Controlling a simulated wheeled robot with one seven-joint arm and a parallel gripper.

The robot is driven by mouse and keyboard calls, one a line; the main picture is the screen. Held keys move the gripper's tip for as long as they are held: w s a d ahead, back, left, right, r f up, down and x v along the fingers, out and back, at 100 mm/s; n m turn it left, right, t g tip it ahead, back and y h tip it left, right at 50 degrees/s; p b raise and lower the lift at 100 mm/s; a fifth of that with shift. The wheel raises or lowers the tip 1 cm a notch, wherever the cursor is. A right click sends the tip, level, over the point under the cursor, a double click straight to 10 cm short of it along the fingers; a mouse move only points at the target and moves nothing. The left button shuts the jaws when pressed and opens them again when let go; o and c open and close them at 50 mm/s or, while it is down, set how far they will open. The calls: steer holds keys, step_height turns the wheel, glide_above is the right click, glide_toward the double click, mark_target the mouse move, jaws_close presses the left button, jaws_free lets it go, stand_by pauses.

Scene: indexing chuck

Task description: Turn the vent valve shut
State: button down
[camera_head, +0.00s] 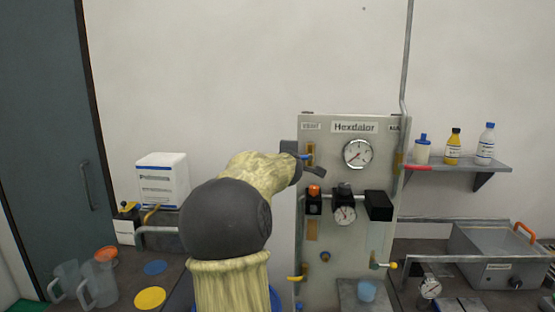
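The grey panel (345,260) stands against the wall, with a "Hexdalor" plate and a small label (311,126) at its top left that seems to read "VENT". Just below that label is a valve with a blue lever (304,156) over a brass-coloured plate (310,150). My gripper (303,161) is at this lever, its dark fingers above and below the blue part. Whether the fingers touch or grip the lever is too small to tell. My arm comes from below and left and hides part of the panel's left edge.
A round gauge (357,153) is right of the valve. Below are an orange-topped knob (314,190), a second gauge (345,214) and a yellow-tipped lever (297,278). A red-handled lever (418,168) juts out at right, near a bottle shelf (460,166). A white container (163,180) stands left.

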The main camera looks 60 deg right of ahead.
steer(key=shift+w, duration=0.1)
stand_by(0.4)
steer(key=c, duration=1.5)
jaws_free()
steer(key=shift+w+f, duration=0.1)
steer(key=shift+a, duration=0.1)
steer(key=shift+a, duration=0.2)
steer(key=b+v, duration=0.8)
steer(key=v, duration=0.9)
